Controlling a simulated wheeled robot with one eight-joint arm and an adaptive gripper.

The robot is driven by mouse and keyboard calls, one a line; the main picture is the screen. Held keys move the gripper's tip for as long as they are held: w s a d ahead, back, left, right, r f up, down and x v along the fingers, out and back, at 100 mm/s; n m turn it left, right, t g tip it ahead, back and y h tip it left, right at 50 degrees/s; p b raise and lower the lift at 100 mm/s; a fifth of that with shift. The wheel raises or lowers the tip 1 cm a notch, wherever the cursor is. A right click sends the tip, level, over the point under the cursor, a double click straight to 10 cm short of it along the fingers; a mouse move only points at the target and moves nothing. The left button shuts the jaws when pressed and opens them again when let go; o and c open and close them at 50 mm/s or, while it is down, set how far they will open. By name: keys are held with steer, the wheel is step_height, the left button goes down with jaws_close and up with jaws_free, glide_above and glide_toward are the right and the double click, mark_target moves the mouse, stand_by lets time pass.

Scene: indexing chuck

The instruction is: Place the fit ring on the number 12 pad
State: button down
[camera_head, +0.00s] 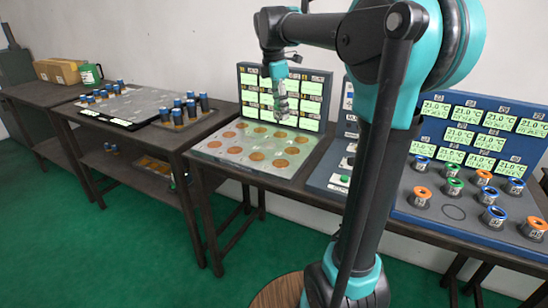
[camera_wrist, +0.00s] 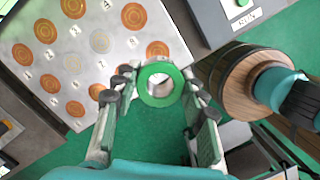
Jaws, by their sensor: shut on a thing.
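My gripper (camera_wrist: 158,88) is shut on a green-rimmed ring (camera_wrist: 160,102) with a pale inside. The ring sits between the fingertips, with its open centre facing the wrist camera. In the head view my gripper (camera_head: 283,112) hangs above the back part of the pad board; the ring is too small to make out there. The pad board (camera_head: 216,151) is a pale plate with rows of round copper pads. In the wrist view the board (camera_wrist: 62,63) lies beyond and left of the ring and shows copper and grey pads. I cannot read which pad is number 12.
A display panel (camera_head: 254,80) stands behind the pad board. A blue control box (camera_head: 325,178) is right of the board. Further right, a blue rack (camera_head: 408,212) holds several coloured ringed cylinders below temperature displays. The left table (camera_head: 150,138) carries several dark blue-topped cylinders.

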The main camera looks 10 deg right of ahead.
mark_target(282, 163)
step_height(282, 163, down, 17)
steer(key=shift+r, duration=0.1)
steer(key=shift+f, duration=0.3)
steer(key=shift+s+f, duration=0.1)
steer(key=shift+f, duration=0.2)
steer(key=shift+s+f, duration=0.1)
steer(key=shift+f, duration=0.2)
steer(key=c, duration=0.9)
jaws_free()
steer(key=shift+o, duration=0.2)
steer(key=shift+r, duration=0.1)
step_height(282, 163, up, 13)
steer(key=a, duration=0.1)
steer(key=shift+a, duration=0.35)
